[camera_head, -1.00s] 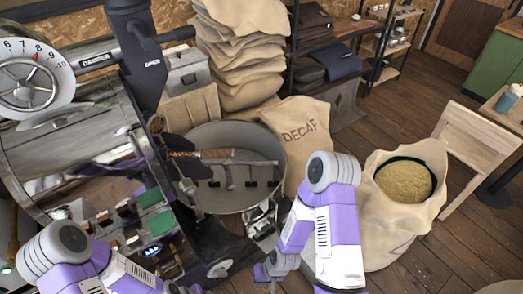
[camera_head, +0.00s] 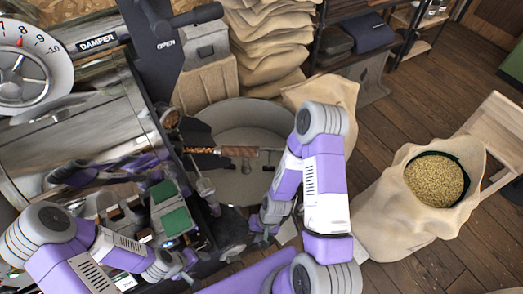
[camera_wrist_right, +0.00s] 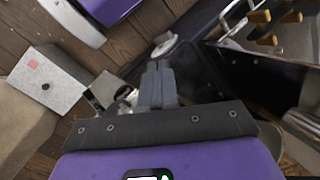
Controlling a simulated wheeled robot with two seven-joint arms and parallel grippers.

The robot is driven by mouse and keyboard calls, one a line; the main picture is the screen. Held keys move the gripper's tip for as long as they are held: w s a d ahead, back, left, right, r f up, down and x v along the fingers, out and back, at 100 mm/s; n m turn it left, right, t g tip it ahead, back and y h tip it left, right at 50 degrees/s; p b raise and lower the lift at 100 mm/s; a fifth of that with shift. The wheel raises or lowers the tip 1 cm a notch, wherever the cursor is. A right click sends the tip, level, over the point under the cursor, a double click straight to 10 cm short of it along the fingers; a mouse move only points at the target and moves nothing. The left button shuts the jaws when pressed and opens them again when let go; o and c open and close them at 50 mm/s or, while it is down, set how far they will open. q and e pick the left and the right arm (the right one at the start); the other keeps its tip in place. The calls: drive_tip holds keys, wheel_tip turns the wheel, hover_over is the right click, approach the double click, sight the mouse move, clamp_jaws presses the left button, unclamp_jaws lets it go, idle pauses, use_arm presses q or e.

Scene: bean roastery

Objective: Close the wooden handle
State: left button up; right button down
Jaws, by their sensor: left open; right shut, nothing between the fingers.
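The wooden handle (camera_head: 236,152) is a brown bar at the front of the roaster, level across the near part of the round cooling pan (camera_head: 250,118). A dark piece sits at its left end. My right gripper (camera_head: 262,228) is below and to the right of the handle, apart from it. In the right wrist view my right gripper (camera_wrist_right: 158,72) has its fingers together with nothing between them. My left gripper (camera_head: 184,266) is low in front of the roaster, open and empty, well below the handle. I cannot make out the handle in the right wrist view.
The roaster drum (camera_head: 85,125) with its damper dial (camera_head: 25,65) fills the left. A bean-filled sack (camera_head: 385,215) stands at the right, and stacked sacks (camera_head: 265,45) are behind the pan. Wooden floor (camera_head: 415,100) is open at the right.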

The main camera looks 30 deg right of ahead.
drive_tip(key=w+d+r+m+t+y, duration=0.2)
drive_tip(key=d+r+m+t+y, duration=0.15)
drive_tip(key=d+r+m, duration=0.4)
drive_tip(key=w+d+r+m+t+y+p, duration=0.1)
drive_tip(key=d+r+m+t+y, duration=0.3)
drive_tip(key=d+r, duration=0.65)
drive_tip(key=w+d+r+m+t+y, duration=0.2)
drive_tip(key=d+r+m+y, duration=0.4)
drive_tip(key=r, duration=0.6)
drive_tip(key=w+a+h, duration=0.1)
drive_tip(key=w+a, duration=0.2)
drive_tip(key=a, duration=0.3)
drive_tip(key=w+a+m+h, duration=0.1)
drive_tip(key=w+a, duration=0.2)
drive_tip(key=a, duration=0.4)
drive_tip(key=shift+w+a+r, duration=0.25)
